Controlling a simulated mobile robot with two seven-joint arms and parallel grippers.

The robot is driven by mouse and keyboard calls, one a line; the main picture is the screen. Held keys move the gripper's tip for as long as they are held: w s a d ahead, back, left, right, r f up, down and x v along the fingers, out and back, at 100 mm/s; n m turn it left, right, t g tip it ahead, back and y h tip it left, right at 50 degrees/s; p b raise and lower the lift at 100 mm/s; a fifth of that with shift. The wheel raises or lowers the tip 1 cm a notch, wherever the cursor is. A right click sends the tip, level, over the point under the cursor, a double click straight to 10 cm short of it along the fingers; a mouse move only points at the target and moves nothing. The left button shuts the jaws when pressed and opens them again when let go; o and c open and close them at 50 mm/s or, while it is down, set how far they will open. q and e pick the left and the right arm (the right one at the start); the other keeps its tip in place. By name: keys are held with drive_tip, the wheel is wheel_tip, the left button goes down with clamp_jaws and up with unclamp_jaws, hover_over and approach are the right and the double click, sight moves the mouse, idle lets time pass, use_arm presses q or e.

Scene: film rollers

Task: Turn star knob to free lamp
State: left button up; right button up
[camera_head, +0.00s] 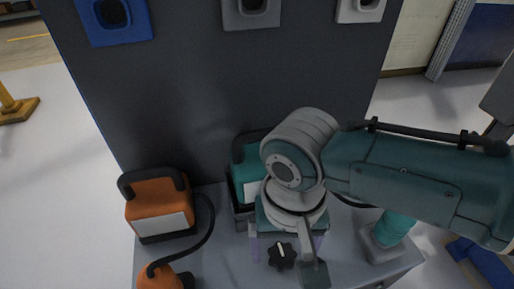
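A black star knob (281,256) with a light pointer mark sits on the grey bench, in front of a teal lamp body (245,172) with a black handle. The lamp body stands in a dark cradle and is partly hidden by my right arm. My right gripper (300,250) points down over the knob area. A grey finger-like part shows just right of the knob; whether it touches the knob and how far the fingers are apart cannot be seen. A teal cylinder (392,228) on a grey base stands to the right. My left gripper is not in view.
An orange lamp body (160,208) with a black handle and cable stands at the left of the bench. A dark upright panel (210,100) rises behind, with blue, grey and white square fittings along its top. Bare bench lies between the orange lamp and the knob.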

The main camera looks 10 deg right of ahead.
clamp_jaws()
idle(0.5)
